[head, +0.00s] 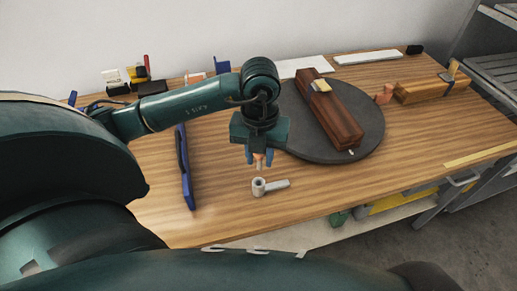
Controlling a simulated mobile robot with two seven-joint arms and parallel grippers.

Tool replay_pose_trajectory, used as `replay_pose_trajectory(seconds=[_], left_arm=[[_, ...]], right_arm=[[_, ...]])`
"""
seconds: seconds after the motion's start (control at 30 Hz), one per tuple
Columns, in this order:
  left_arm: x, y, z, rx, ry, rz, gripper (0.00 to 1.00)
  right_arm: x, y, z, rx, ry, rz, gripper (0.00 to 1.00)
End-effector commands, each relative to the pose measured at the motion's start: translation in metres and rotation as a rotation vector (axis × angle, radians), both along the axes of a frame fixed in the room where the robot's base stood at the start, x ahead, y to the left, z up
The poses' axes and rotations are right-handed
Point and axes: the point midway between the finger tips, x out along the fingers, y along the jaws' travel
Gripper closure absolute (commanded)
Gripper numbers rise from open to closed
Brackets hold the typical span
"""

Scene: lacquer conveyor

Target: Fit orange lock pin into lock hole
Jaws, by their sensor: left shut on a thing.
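My left gripper (258,160) points down over the table, left of the dark round turntable (372,140). It is shut on a small orange piece, the orange lock pin (258,158), which is mostly hidden by the fingers. Below it, apart from it, a grey fitting (272,187) with an upright ring and a side arm lies on the wood. A long red-brown block (330,108) lies across the turntable, with a silver tip (351,152) at its near end. I cannot make out which opening is the lock hole. My right gripper is not in view.
A blue clamp-like tool (185,168) lies to the left. A light wooden block (428,90) lies at right, an orange-brown piece (384,95) beside it. White flat pieces (368,57) lie at the back. The wooden table (420,160) is clear at the front right.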

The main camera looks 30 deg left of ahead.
Motion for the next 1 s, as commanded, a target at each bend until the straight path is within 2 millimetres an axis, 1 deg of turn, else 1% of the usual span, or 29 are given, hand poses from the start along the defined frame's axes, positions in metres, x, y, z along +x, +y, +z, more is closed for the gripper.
replay_pose_trajectory(seconds=[0.03,0.1,0.2,0.63,0.77,1.0], left_arm=[[-0.001,0.001,0.001,0.000,0.001,0.059,0.98],[-0.001,0.002,0.001,0.001,0.002,0.122,0.98],[-0.001,0.002,0.001,0.002,0.001,0.168,0.98],[-0.001,0.003,0.000,0.002,0.001,0.175,0.98],[-0.001,0.002,-0.007,0.002,0.001,0.174,0.98],[-0.001,0.002,-0.027,0.001,0.002,0.174,0.98]], right_arm=[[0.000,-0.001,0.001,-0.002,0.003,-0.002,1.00],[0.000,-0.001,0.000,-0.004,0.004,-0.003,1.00],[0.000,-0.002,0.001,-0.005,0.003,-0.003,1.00],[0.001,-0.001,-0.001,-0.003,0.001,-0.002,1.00],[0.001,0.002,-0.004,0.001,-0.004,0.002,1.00],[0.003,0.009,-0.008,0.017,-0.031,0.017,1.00]])
